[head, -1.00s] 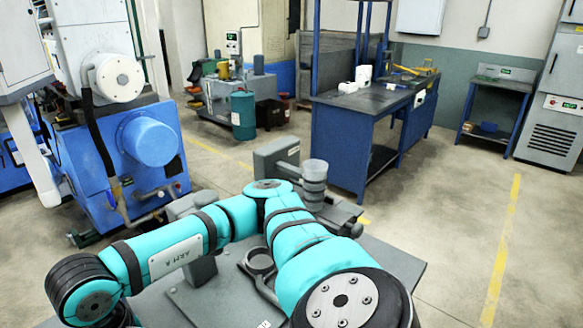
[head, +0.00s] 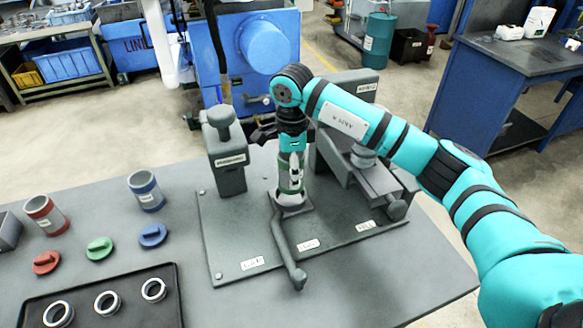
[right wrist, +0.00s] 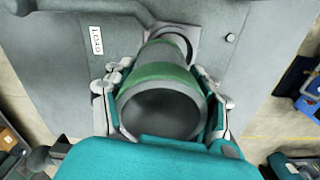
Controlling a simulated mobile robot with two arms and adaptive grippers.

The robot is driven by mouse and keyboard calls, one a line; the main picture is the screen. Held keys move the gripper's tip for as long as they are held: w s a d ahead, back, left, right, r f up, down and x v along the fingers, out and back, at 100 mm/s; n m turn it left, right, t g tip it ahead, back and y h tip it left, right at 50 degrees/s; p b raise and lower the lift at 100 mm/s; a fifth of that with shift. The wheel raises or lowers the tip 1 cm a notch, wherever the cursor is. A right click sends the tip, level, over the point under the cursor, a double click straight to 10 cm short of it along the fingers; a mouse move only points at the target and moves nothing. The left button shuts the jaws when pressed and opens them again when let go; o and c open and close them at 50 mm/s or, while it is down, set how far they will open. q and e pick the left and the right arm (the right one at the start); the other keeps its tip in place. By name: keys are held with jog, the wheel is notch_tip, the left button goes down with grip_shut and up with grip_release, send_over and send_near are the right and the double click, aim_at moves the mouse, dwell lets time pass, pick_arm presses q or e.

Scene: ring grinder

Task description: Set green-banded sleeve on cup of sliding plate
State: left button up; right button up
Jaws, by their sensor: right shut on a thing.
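The green-banded sleeve (head: 291,176) is an upright grey tube with a green band. My right gripper (head: 290,158) comes down from above and is shut on it. In the right wrist view, the fingers (right wrist: 165,98) clasp both sides of the sleeve (right wrist: 158,75), whose open top faces the camera. In the head view, the sleeve's lower end is at the round cup (head: 292,201) of the sliding plate, which has a long handle (head: 283,245). In the right wrist view, a ring (right wrist: 178,38) shows beyond the sleeve. I cannot tell whether the sleeve rests in the cup. My left gripper is out of view.
A grey post with a knob (head: 226,155) stands left of the gripper; the grinder body (head: 350,100) stands behind right. A red-banded sleeve (head: 46,215), a blue-banded sleeve (head: 146,191), coloured caps (head: 99,248) and a black tray (head: 172,312) with rings occupy the left. The front table middle is clear.

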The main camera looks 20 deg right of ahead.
jog(key=shift+w+a+f+m, duration=0.15)
jog(key=shift+w+m, duration=0.35)
jog(key=shift+m, duration=0.3)
jog(key=shift+w+d+f+m, duration=0.1)
jog(key=shift+w+d+m, duration=0.1)
jog(key=shift+m, duration=0.3)
jog(key=shift+d, duration=0.15)
jog(key=shift+w+f+m, duration=0.15)
jog(key=shift+f+m, duration=0.1)
jog(key=shift+m, duration=0.05)
jog(key=shift+f+b, duration=0.25)
jog(key=shift+b, duration=0.1)
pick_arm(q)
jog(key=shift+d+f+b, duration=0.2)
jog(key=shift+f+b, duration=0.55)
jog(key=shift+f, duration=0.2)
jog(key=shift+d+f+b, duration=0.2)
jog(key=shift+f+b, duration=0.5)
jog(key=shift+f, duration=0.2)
pick_arm(e)
jog(key=shift+f, duration=2.35)
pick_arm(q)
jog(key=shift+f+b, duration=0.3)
pick_arm(e)
jog(key=shift+f, duration=0.1)
